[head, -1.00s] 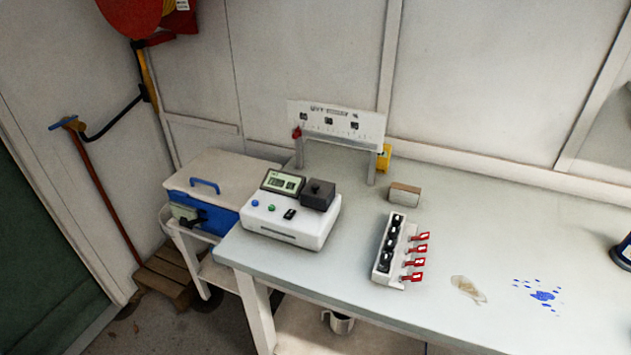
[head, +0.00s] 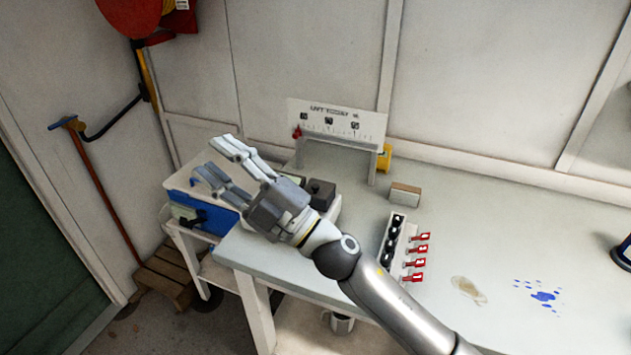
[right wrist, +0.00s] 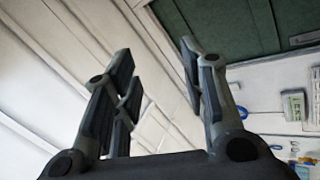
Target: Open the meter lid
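The meter (head: 333,212) stands at the left end of the grey bench and is mostly hidden behind my right arm and gripper in the head view. Its dark square lid (head: 321,193) shows just right of my gripper's palm and looks closed. My right gripper (head: 214,157) is open and empty, its fingers pointing up and left above the meter. In the right wrist view the spread fingers (right wrist: 157,55) have nothing between them, with only wall and a green door behind. The meter does not show in that view. My left gripper is not in view.
A white rack (head: 391,247) with black items and red tags stands right of my forearm. A small box (head: 405,194) and a white sign stand (head: 335,122) are behind. A blue cooler (head: 211,212) is at left. The bench's right part is mostly clear, with stains.

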